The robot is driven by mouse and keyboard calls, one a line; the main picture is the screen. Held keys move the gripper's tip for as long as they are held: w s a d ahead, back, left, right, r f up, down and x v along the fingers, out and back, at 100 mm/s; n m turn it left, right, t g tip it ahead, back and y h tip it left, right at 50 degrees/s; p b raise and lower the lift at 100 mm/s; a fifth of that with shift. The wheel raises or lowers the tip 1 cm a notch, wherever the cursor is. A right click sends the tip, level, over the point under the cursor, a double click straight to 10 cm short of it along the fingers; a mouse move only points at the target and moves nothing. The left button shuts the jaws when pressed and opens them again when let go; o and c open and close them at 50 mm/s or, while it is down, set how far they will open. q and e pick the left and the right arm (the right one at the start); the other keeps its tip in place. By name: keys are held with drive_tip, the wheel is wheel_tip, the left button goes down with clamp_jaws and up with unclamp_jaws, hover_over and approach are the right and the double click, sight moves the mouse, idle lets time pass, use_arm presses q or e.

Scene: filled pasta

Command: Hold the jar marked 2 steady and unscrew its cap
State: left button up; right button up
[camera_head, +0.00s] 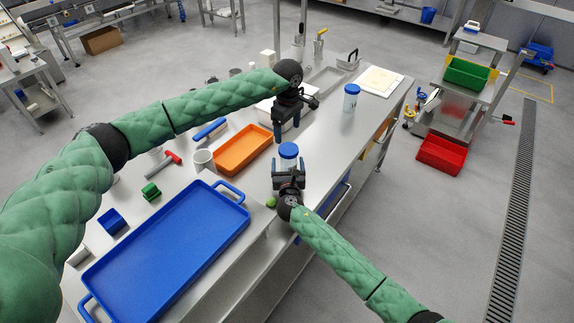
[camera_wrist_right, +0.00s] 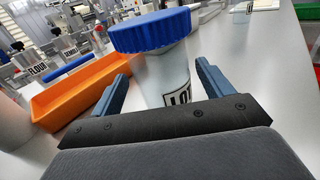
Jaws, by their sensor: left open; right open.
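A white jar (camera_head: 289,163) with a blue cap (camera_head: 288,150) stands upright on the table. My right gripper (camera_head: 289,169) is open, with a finger on each side of this jar's body below the cap. A second blue-capped jar (camera_head: 351,103) stands farther back right, its number too small to read.
An orange tray (camera_head: 243,151) lies left of the near jar. A large blue tray (camera_head: 165,255) fills the table's front left. A white board (camera_head: 380,81) lies behind the far jar. Tabletop between the jars is clear.

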use_arm(q)
drive_tip(key=shift+s+d+r, duration=0.15)
drive_tip(key=shift+s+d, duration=0.05)
drive_tip(key=shift+d, duration=0.05)
use_arm(e)
drive_tip(key=shift+w+d+r, duration=0.15)
drive_tip(key=shift+w, duration=0.65)
use_arm(q)
drive_tip(key=shift+a, duration=0.1)
use_arm(e)
drive_tip(key=shift+w, duration=0.15)
use_arm(q)
drive_tip(key=shift+w, duration=0.1)
